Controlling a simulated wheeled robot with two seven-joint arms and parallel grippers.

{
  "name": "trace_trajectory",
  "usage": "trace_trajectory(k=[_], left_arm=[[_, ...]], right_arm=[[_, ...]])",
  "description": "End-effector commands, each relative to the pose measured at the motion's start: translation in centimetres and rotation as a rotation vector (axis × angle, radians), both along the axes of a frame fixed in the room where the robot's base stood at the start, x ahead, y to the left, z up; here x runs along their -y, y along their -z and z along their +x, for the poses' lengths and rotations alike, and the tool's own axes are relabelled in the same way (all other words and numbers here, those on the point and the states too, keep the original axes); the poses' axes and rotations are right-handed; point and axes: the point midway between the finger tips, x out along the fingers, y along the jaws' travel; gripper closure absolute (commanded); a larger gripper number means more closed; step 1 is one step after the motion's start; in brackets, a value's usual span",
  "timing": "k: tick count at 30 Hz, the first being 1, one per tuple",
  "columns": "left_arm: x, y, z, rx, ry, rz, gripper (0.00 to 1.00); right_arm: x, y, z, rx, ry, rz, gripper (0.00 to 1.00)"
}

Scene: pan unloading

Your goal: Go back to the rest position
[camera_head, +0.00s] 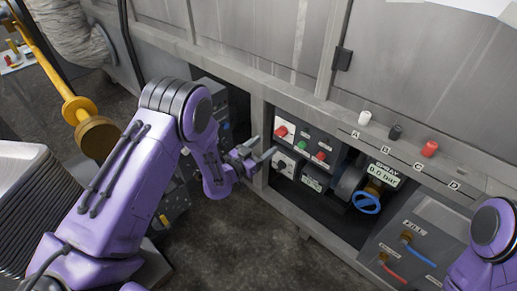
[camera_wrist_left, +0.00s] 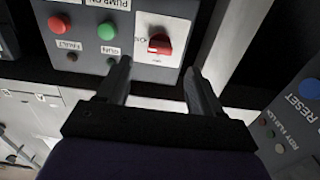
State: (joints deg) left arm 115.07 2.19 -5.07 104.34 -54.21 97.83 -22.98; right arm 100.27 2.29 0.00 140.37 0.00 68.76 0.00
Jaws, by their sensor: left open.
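My left gripper (camera_head: 262,158) is open and empty in front of the control panel, beside the panel's left edge. In the left wrist view its two fingers (camera_wrist_left: 160,80) are apart, with a red rotary switch (camera_wrist_left: 159,44) on the panel beyond the gap between them. No contact with the switch is visible. My right arm shows only in part at the lower right edge of the head view, and its gripper is out of the frame.
The grey control panel (camera_head: 318,136) has red and green buttons. A gauge reading 0.0 bar and a blue ring handle (camera_head: 367,203) sit to its right. White, black and red knobs (camera_head: 429,149) stand on the ledge. Stacked trays (camera_head: 35,200) are at left. Dark floor (camera_head: 225,250) is open below.

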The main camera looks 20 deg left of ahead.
Motion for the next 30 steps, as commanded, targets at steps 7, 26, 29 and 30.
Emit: trace_trajectory(k=[7,26,29,30], left_arm=[[-1.0,0.0,-2.8,0.000,-0.001,0.000,0.34],[-3.4,4.6,-5.6,-0.241,-0.171,-0.077,0.34],[-5.4,10.5,-11.7,-0.504,-0.371,-0.132,0.34],[-6.1,12.4,-14.5,-0.598,-0.446,-0.146,0.34]], right_arm=[[0.0,-0.2,0.0,0.000,0.000,0.000,0.57],[0.0,-0.2,0.0,0.000,0.000,0.000,0.57],[0.0,-0.2,0.0,0.000,0.000,0.000,0.57],[0.0,-0.2,0.0,0.000,0.000,0.000,0.57]])
